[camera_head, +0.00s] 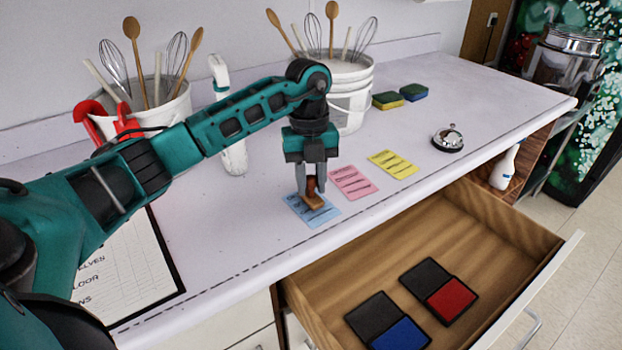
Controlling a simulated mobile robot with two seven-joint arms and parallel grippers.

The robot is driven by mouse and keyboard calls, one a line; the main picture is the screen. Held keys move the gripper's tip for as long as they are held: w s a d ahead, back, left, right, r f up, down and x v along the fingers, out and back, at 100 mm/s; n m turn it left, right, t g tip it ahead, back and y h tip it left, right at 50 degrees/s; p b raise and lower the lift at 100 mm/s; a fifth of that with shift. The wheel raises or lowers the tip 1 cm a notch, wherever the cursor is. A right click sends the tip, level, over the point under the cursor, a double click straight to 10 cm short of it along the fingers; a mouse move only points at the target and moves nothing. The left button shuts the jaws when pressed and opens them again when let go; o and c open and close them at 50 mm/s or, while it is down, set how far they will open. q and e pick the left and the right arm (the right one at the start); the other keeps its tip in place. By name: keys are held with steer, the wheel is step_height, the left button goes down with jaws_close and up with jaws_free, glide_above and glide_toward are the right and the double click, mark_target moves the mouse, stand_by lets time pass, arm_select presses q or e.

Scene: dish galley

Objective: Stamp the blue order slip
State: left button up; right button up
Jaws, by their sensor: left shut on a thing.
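The blue order slip (325,214) lies flat on the counter, at the left end of a row with a pink slip (354,183) and a yellow slip (393,164). My left gripper (311,187) points down over the blue slip and is shut on a wooden stamp (314,201). The stamp's base is over the blue slip and appears to touch it. The stamp and fingers hide part of the slip, so I cannot see any print beneath. My right gripper is not in view.
The open wooden drawer (420,236) below holds an opened blue ink pad (399,333) and an opened red ink pad (451,299). A bell (448,138), sponges (387,100) and utensil buckets (350,105) stand on the counter.

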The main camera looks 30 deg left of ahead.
arm_select(q)
steer(key=shift+f+b, duration=0.35)
steer(key=shift+f, duration=0.25)
stand_by(0.5)
stand_by(0.5)
steer(key=shift+r+p, duration=1.25)
steer(key=shift+r, duration=0.25)
step_height(320, 180, up, 2)
steer(key=shift+r, duration=1.05)
